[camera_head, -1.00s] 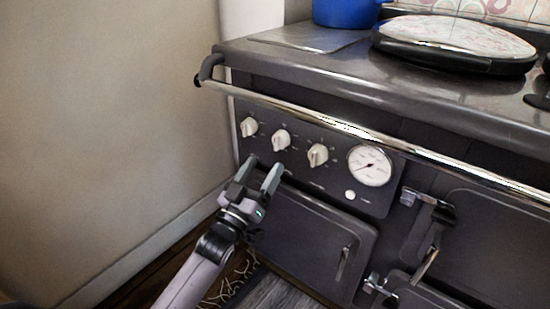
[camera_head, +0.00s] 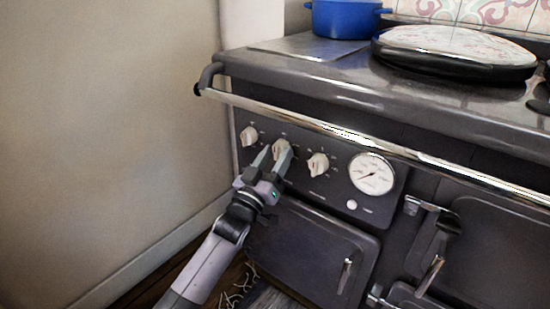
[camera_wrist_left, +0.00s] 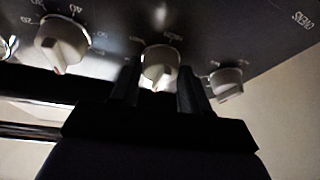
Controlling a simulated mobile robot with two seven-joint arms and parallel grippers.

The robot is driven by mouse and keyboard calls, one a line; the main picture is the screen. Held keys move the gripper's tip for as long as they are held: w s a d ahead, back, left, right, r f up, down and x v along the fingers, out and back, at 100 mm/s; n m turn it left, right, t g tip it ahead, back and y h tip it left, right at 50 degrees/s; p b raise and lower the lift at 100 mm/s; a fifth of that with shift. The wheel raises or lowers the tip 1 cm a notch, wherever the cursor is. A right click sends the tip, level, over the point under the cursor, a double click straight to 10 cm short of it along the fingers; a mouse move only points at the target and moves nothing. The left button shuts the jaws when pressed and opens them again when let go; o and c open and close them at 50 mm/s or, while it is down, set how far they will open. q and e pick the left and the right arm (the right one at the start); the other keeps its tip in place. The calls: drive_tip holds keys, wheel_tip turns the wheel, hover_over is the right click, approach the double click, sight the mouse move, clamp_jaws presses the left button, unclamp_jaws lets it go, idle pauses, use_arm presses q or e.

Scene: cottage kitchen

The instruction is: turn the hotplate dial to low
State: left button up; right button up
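Three cream dials sit in a row on the dark front panel of the range: a left dial (camera_head: 249,135), a middle dial (camera_head: 280,146) and a right dial (camera_head: 318,165). I cannot read which one is marked hotplate. My left gripper (camera_head: 273,157) is open in front of the middle dial and partly covers it. In the left wrist view, which looks upside down, the middle dial (camera_wrist_left: 160,62) shows between the two dark fingers (camera_wrist_left: 158,84). Small lettering surrounds it, blurred. I cannot tell whether the fingers touch it. My right gripper is not in view.
A chrome rail (camera_head: 330,128) runs across the front just above the dials. A round gauge (camera_head: 371,174) and a small white button (camera_head: 351,204) are to the right. An oven door (camera_head: 310,250) is below. A bare wall (camera_head: 110,120) stands at left.

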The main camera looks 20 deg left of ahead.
use_arm(q)
drive_tip(key=c, duration=0.5)
drive_tip(key=shift+m, duration=0.5)
drive_tip(key=m+h, duration=0.1)
drive_tip(key=m, duration=0.1)
drive_tip(key=m+h, duration=0.1)
drive_tip(key=m, duration=0.1)
drive_tip(key=shift+a+g+h, duration=0.2)
drive_tip(key=shift+g+h, duration=0.1)
drive_tip(key=shift+h, duration=0.1)
drive_tip(key=shift+w+a+m+g+h+p, duration=0.15)
drive_tip(key=shift+m+g+h, duration=0.6)
drive_tip(key=shift+m, duration=1.3)
drive_tip(key=shift+s+m+g+h+p, duration=0.15)
drive_tip(key=shift+m+g+h, duration=0.55)
drive_tip(key=shift+m, duration=1.3)
drive_tip(key=shift+w+a+m+g+h+p, duration=0.2)
drive_tip(key=shift+m+g+h, duration=0.25)
drive_tip(key=shift+m+h, duration=1.1)
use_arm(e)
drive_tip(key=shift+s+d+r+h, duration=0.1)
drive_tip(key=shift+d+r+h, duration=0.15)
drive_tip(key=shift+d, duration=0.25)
use_arm(q)
drive_tip(key=shift+d+m+y, duration=0.1)
drive_tip(key=shift+m+y, duration=0.3)
drive_tip(key=shift+m, duration=0.3)
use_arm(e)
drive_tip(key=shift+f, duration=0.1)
